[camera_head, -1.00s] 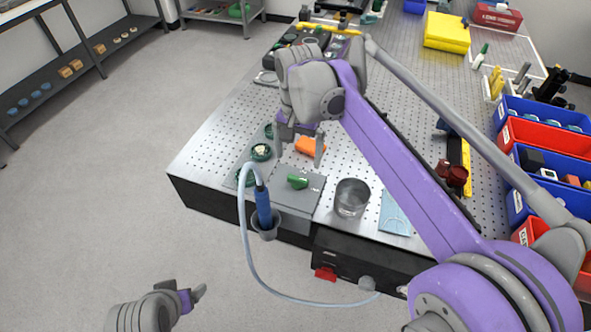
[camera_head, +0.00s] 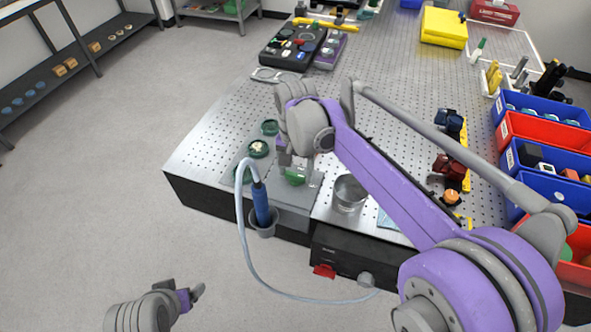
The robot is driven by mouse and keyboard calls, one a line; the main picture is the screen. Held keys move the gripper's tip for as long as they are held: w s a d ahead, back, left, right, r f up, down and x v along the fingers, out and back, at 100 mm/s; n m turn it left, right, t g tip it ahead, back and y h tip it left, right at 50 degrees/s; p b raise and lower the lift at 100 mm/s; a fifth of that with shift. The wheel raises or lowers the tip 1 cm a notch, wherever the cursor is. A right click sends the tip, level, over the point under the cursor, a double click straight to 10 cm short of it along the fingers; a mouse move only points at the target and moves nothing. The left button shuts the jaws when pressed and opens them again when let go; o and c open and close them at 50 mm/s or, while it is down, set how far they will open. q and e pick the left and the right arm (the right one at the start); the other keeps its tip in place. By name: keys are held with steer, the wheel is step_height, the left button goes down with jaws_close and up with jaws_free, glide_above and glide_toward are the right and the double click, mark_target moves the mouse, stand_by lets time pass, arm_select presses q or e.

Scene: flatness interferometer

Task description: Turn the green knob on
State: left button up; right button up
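The green knob (camera_head: 294,178) sits on a grey plate (camera_head: 312,198) near the front edge of the perforated metal table. My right gripper (camera_head: 297,175) is down at the knob, pointing downward, with a finger on either side of it. The fingers look apart, and I cannot tell whether they touch the knob. The gripper hides part of the knob and plate. My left gripper (camera_head: 193,296) is at the lower left, over the floor, away from the table. Its fingers are too small and angled to judge.
A glass beaker (camera_head: 349,194) stands right of the plate. A blue-handled tool (camera_head: 261,205) with a pale hose sits in a holder at the table's front edge. Green round parts (camera_head: 258,149) lie to the left. Blue and red bins (camera_head: 540,135) line the right side.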

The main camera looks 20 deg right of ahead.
steer(key=c, duration=0.9)
steer(key=shift+n, duration=0.3)
steer(key=n, duration=0.3)
steer(key=shift+n, duration=0.4)
steer(key=n, duration=0.4)
steer(key=shift+n, duration=0.3)
steer(key=n, duration=0.4)
steer(key=shift+p, duration=0.3)
steer(key=n, duration=0.4)
steer(key=shift+n, duration=0.6)
